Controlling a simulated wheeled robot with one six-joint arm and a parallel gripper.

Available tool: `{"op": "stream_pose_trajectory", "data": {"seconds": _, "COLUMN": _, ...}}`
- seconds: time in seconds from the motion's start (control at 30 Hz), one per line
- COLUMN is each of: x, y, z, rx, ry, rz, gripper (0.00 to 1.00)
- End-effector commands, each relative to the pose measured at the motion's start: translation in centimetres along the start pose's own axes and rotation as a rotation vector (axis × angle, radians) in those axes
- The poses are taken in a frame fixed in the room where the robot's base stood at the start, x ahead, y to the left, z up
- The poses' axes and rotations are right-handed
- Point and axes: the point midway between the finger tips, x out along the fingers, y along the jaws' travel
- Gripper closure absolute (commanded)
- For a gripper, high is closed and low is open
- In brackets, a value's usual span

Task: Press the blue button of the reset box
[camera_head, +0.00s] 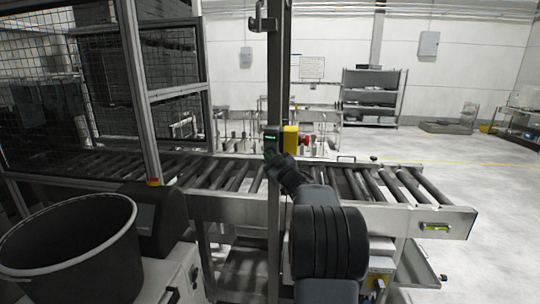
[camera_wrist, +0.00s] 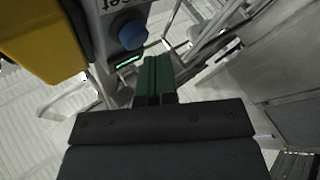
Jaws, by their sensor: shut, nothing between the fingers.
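The blue button (camera_wrist: 132,34) is a round knob on the face of the grey reset box (camera_wrist: 108,8), at the upper middle left in the wrist view. Part of a printed label shows above it. A small green-lit strip shows just below the button. My gripper (camera_wrist: 157,60) is shut and empty, its green fingers a little below and right of the button in that view. A gap shows between fingertips and button there; contact cannot be told in depth. In the head view the reset box (camera_head: 270,136) is on the upright post, with my gripper (camera_head: 271,156) just below; the button is not clear there.
A yellow box (camera_head: 290,138) with a red button (camera_head: 306,140) is right beside the reset box. A roller conveyor (camera_head: 345,184) runs behind the post (camera_head: 274,225). A black bin (camera_head: 70,245) stands at front left. Open floor (camera_head: 470,190) lies to the right.

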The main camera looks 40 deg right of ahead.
Motion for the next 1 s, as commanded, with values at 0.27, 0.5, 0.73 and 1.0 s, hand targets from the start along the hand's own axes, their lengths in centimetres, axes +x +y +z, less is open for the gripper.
{"op": "stream_pose_trajectory", "data": {"seconds": 0.27, "x": 0.46, "y": 0.34, "z": 0.34, "rx": 0.0, "ry": -0.001, "rz": 0.0, "gripper": 1.0}}
{"op": "stream_pose_trajectory", "data": {"seconds": 0.5, "x": 0.45, "y": 0.33, "z": 0.33, "rx": 0.0, "ry": 0.0, "rz": 0.0, "gripper": 1.0}}
{"op": "stream_pose_trajectory", "data": {"seconds": 0.73, "x": 0.52, "y": 0.38, "z": 0.37, "rx": 0.0, "ry": 0.0, "rz": 0.0, "gripper": 1.0}}
{"op": "stream_pose_trajectory", "data": {"seconds": 1.0, "x": 0.74, "y": 0.53, "z": 0.55, "rx": 0.0, "ry": -0.001, "rz": 0.0, "gripper": 1.0}}
